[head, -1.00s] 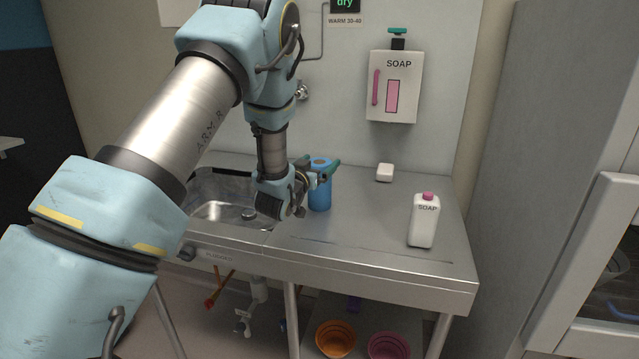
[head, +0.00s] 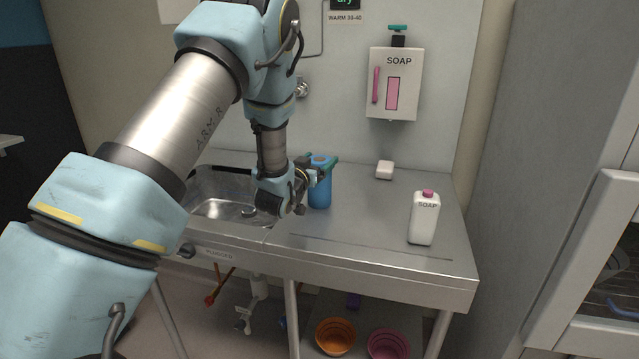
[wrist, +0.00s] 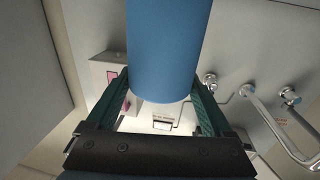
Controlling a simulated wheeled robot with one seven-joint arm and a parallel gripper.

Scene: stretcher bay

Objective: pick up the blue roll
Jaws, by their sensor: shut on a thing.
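The blue roll (head: 320,190) is upright over the steel counter, just right of the sink. My gripper (head: 321,163) is shut on it near its top, with a green finger on either side. I cannot tell whether the roll's base touches the counter. In the wrist view the blue roll (wrist: 168,50) fills the upper middle between the two green fingers of my gripper (wrist: 163,100). Its far end is outside that picture.
The sink (head: 222,210) lies left of the roll. A white soap bottle (head: 424,220) and a small white block (head: 384,170) stand to the right on the counter (head: 350,228). A soap dispenser (head: 394,85) hangs on the wall. Orange (head: 335,337) and pink (head: 388,345) bowls sit below.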

